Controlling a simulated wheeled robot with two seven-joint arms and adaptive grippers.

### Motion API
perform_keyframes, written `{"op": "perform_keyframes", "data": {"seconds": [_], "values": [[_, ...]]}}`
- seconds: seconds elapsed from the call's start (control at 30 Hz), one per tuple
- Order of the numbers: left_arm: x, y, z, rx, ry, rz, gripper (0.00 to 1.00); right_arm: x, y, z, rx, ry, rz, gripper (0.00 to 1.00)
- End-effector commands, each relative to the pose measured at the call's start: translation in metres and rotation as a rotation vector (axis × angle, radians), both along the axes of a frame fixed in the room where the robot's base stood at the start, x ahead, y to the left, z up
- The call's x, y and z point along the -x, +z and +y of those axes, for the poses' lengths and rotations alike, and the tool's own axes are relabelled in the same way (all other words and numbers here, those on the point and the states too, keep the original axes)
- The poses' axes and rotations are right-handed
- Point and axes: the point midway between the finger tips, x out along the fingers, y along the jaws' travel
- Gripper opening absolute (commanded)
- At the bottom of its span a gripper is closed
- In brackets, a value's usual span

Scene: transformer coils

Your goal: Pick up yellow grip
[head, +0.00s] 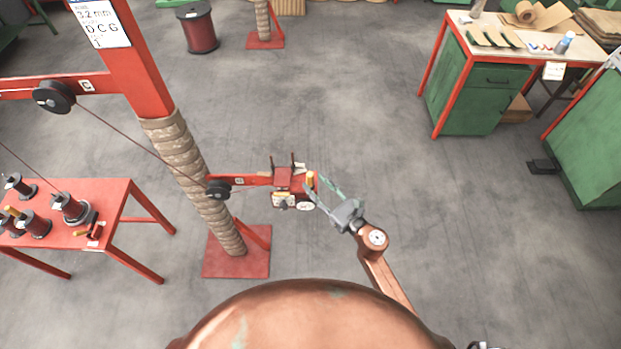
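The yellow grip (310,181) is a small upright yellow piece at the right side of a red device on the end of a red bracket arm. My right gripper (319,190) comes from the lower right, with its greenish fingers spread apart and pointing at the device. Its fingertips are right beside the yellow grip. I cannot tell whether they touch it or whether it lies between them. My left gripper is not in view.
The red device (283,180) hangs on the bracket from a rope-wrapped red post (190,165). A cable runs to a black pulley (218,189). A red table (118,200) with spools stands left. A workbench (480,45) stands upper right. The floor between is clear.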

Motion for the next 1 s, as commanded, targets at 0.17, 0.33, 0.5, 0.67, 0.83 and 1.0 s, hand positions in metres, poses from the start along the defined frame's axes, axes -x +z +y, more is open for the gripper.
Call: {"op": "perform_keyframes", "data": {"seconds": [0.17, 0.33, 0.5, 0.67, 0.83, 1.0], "values": [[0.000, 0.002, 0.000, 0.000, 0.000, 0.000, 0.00, -0.022, -0.001, 0.016, -0.002, -0.001, 0.000, 0.39], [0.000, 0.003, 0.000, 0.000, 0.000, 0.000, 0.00, -0.028, -0.002, 0.021, -0.001, -0.001, 0.002, 0.39], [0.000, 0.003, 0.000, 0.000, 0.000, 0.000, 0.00, -0.028, -0.002, 0.021, -0.002, -0.001, 0.003, 0.39], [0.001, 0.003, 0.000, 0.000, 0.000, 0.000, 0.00, -0.028, -0.002, 0.021, -0.002, -0.001, 0.003, 0.29], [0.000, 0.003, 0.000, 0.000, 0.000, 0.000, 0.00, -0.028, -0.002, 0.021, -0.002, -0.001, 0.003, 0.17], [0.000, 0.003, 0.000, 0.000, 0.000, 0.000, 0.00, -0.028, -0.002, 0.021, -0.002, -0.001, 0.003, 0.05]]}}
